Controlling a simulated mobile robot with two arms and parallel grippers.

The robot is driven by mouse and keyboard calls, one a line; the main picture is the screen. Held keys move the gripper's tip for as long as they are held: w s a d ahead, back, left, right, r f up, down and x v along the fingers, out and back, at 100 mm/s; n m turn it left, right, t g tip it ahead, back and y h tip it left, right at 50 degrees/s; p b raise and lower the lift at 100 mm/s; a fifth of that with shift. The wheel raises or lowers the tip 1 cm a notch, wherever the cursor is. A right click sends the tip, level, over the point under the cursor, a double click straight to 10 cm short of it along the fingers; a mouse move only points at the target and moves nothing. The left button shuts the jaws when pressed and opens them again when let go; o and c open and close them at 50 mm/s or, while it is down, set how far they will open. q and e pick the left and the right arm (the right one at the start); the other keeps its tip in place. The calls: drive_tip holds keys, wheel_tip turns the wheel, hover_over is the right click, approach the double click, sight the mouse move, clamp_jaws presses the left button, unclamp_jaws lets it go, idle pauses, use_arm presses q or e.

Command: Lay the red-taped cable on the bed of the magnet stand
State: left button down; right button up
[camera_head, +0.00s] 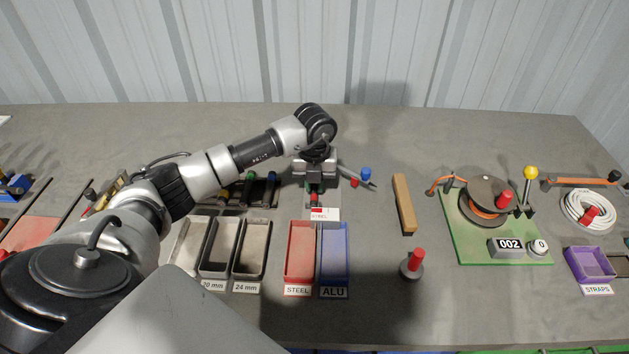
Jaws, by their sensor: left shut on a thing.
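My left gripper (315,178) points down over the small magnet stand and is shut. A short red piece (316,198) shows just below its fingers; it looks like the red-taped cable, though most of it is hidden by the gripper. The magnet stand is mostly covered by the gripper. Its white label (325,214) shows in front, and a grey arm with a blue knob (365,173) and a red mark sticks out on the right. I cannot tell whether the cable touches the bed. My right gripper is not in view.
A red STEEL tray (299,252) and a blue ALU tray (333,255) stand in front of the stand. Grey sized trays (252,250) lie to their left. A wooden block (404,203) and a red-handled weight (411,265) are to the right, before a green reel board (465,235).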

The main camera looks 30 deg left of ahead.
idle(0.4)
use_arm(q)
drive_tip(key=c, duration=1)
unclamp_jaws()
drive_tip(key=shift+r+p, duration=0.3)
wheel_tip(320, 180, up, 6)
drive_tip(key=p, duration=0.4)
drive_tip(key=shift+r+p, duration=0.2)
drive_tip(key=shift+p, duration=0.1)
drive_tip(key=shift+f, duration=0.1)
